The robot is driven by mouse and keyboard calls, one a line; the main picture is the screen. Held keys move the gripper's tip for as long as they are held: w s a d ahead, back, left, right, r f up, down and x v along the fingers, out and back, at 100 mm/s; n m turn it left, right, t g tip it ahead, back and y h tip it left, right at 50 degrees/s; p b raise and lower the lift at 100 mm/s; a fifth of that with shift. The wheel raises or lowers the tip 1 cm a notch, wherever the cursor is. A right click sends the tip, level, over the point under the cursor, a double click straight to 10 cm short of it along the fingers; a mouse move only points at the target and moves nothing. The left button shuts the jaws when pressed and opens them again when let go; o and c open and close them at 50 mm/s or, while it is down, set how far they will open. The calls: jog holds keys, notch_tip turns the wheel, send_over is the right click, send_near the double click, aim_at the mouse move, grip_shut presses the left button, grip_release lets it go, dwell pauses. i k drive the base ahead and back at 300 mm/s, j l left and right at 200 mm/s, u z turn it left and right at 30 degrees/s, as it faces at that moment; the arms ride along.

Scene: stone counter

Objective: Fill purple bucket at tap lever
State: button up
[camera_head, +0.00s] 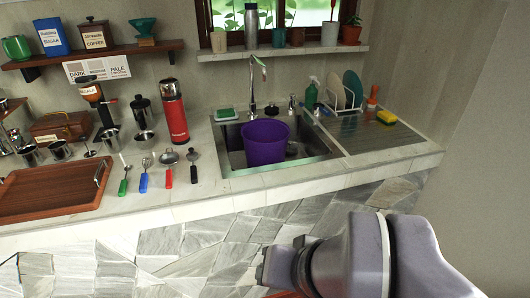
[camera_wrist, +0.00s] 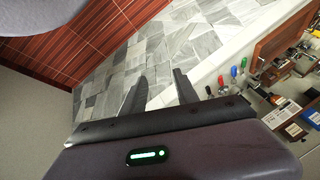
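The purple bucket (camera_head: 265,146) stands upright in the sink (camera_head: 226,160) in the head view. Its inside is too small to read, so I cannot tell whether it holds water. The tap (camera_head: 252,88) rises behind it, its curved spout above the bucket. A small upright metal fitting (camera_head: 292,103), perhaps the tap lever, stands at the sink's back edge, right of the spout. My gripper (camera_wrist: 160,85) is open and empty in the wrist view, its fingers apart. In the head view my arm is low, in front of the counter's stone face, well away from bucket and tap.
A green spray bottle (camera_head: 311,95), a rack with plates (camera_head: 353,86) and a yellow sponge (camera_head: 386,117) are right of the sink. A shelf with pots (camera_head: 297,36) hangs above the tap.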

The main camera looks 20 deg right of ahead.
aim_at(293, 96)
jog(key=i+l+u, duration=0.25)
jog(key=i, duration=0.3)
jog(key=i+l+u, duration=0.2)
jog(key=i+l, duration=0.25)
jog(key=i, duration=0.05)
